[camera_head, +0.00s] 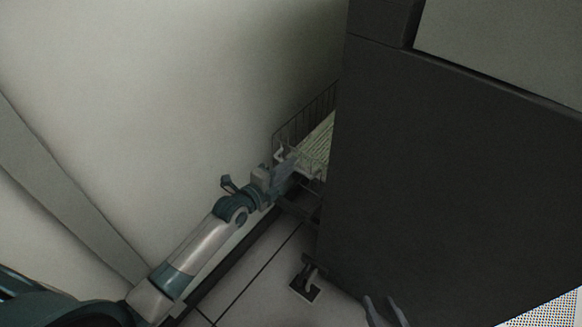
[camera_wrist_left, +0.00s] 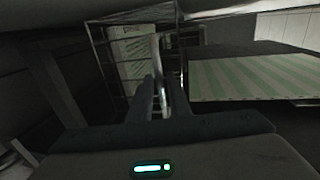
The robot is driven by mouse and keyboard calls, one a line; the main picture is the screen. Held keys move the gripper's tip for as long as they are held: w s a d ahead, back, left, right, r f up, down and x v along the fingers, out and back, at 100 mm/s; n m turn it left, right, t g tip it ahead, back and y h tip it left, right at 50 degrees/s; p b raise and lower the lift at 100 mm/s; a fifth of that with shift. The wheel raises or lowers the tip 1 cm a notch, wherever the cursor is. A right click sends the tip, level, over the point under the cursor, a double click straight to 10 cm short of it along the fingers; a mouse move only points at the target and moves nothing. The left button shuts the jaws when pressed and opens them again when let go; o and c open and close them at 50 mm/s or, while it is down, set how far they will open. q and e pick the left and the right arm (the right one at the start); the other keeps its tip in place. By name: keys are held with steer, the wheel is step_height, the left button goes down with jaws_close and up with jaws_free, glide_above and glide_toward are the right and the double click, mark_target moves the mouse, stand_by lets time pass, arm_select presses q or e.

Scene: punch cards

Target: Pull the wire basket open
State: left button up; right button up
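The wire basket (camera_head: 305,125) juts out from behind the left side of the dark cabinet, with pale green-striped paper (camera_head: 318,146) beside its wires. The cabinet hides the rest of it. My left gripper (camera_head: 286,165) is at the basket's near, lower end. In the left wrist view its two fingers (camera_wrist_left: 155,96) are close together around a pale upright bar (camera_wrist_left: 157,58) at the basket's wire frame (camera_wrist_left: 108,62). My right gripper (camera_head: 386,308) is at the bottom edge of the head view, fingers apart and empty, away from the basket.
The tall dark cabinet (camera_head: 450,170) fills the right side. A pale wall (camera_head: 170,90) stands close on the left, leaving a narrow gap with tiled floor (camera_head: 245,285). Green-striped paper (camera_wrist_left: 255,78) fills the wrist view's right.

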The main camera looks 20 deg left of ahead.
arm_select(q)
steer(key=shift+w+d+f, duration=0.1)
steer(key=shift+w+d, duration=0.1)
steer(key=shift+w, duration=0.35)
arm_select(e)
steer(key=shift+w+a+r, duration=0.15)
steer(key=shift+w+r, duration=0.1)
steer(key=shift+r, duration=0.05)
arm_select(q)
steer(key=shift+c, duration=0.7)
jaws_close()
steer(key=shift+s, duration=0.1)
arm_select(e)
steer(key=shift+f, duration=0.1)
